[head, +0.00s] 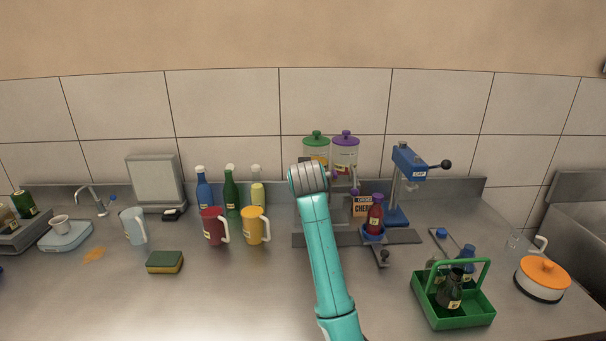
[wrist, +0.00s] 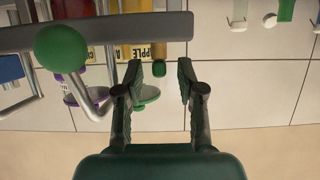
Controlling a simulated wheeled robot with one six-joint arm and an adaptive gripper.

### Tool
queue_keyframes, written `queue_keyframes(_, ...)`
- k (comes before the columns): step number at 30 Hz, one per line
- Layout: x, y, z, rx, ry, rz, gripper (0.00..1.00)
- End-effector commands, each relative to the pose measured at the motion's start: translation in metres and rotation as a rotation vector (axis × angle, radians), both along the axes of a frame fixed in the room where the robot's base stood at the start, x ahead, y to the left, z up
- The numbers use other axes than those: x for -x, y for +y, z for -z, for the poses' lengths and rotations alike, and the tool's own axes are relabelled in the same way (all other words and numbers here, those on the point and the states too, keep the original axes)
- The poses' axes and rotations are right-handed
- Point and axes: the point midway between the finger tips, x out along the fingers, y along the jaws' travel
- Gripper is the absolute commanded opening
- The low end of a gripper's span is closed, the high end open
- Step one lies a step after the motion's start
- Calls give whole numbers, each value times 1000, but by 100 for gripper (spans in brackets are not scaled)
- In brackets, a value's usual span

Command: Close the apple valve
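Two dispensers stand at the back: one with a green lid (head: 316,135), one with a purple lid (head: 345,135). In the wrist view, the picture is upside down; an APPLE label (wrist: 141,53) shows on a yellow-orange body near the green lid (wrist: 147,94). A large green ball (wrist: 62,47) on a grey rod is left of my gripper (wrist: 159,68), apart from its fingers. My gripper is open, holding nothing visible. My arm hides it and the green-lidded dispenser's lower part in the head view.
A grey bar (wrist: 95,31) crosses close to the fingers. A blue capping press (head: 409,163) and a red bottle (head: 375,214) stand right of my arm. Red (head: 213,226) and yellow mugs (head: 254,225) stand left. A green carrier (head: 452,303) with bottles is front right. The front-left counter is clear.

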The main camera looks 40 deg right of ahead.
Motion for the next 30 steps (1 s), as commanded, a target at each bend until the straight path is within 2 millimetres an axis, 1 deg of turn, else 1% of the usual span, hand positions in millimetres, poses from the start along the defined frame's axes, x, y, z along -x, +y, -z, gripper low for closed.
queue_keyframes(8,-1,-1,0,1,-1,0,39)
queue_keyframes(9,-1,-1,0,1,-1,0,29)
queue_keyframes(11,-1,-1,0,1,-1,0,14)
queue_keyframes(12,-1,-1,0,1,-1,0,4)
queue_keyframes(13,-1,-1,0,1,-1,0,0)
queue_keyframes(23,-1,0,1,1,1,13,0)
queue_keyframes(30,-3,3,1,1,2,104,0)
